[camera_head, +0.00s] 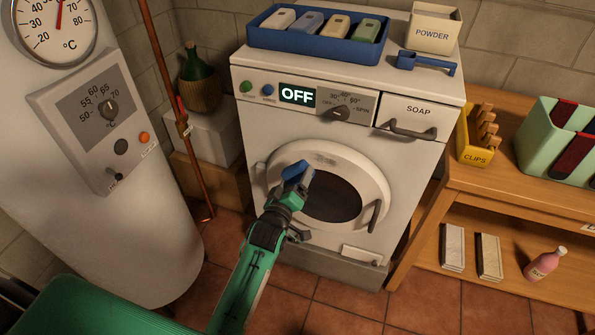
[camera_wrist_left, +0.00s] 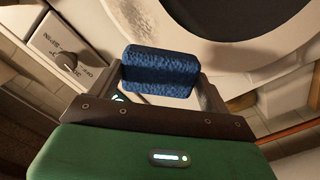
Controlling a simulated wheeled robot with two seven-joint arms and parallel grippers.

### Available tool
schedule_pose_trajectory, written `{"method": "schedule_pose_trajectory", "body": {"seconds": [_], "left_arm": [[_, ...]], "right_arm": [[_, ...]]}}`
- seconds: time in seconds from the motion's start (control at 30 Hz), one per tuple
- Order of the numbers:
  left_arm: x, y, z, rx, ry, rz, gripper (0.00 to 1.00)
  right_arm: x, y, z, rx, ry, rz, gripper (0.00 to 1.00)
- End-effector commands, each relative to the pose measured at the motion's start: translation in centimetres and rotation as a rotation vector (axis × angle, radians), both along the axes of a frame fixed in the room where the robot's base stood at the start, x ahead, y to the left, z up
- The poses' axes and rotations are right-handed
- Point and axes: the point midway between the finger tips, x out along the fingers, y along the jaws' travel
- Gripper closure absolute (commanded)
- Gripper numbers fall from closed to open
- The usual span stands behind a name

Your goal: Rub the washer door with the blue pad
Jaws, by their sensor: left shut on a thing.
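The washer (camera_head: 400,165) stands in the middle of the head view, with OFF on its display. Its round white door (camera_head: 365,165) with a dark window (camera_head: 335,200) is closed. My left gripper (camera_head: 292,185) is in front of the door's left part. It is shut on the blue pad (camera_head: 297,171). In the left wrist view the pad (camera_wrist_left: 158,72) sits between the two fingers, with the white door ring (camera_wrist_left: 200,35) and dark window (camera_wrist_left: 255,15) behind it. I cannot tell whether the pad touches the door. My right gripper is not in view.
A blue tray (camera_head: 262,37) of several blocks, a powder box (camera_head: 433,30) and a blue scoop (camera_head: 425,63) are on the washer top. A boiler (camera_head: 110,230) stands left, a wooden shelf (camera_head: 470,185) right. A green basin (camera_head: 95,305) is at lower left.

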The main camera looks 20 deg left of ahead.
Motion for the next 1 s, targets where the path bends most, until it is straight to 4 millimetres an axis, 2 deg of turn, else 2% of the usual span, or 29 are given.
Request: {"method": "schedule_pose_trajectory", "body": {"seconds": [0.37,0.7,1.0], "left_arm": [[-0.3,0.0,0.1,-0.001,-0.001,0.0,0.38],[-2.9,0.1,0.2,0.0,0.0,0.0,0.38],[-3.1,0.1,0.0,-0.001,-0.001,0.0,0.38]], "right_arm": [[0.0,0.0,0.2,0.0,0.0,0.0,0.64],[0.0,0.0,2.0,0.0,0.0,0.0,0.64],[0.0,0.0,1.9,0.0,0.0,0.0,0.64]]}}
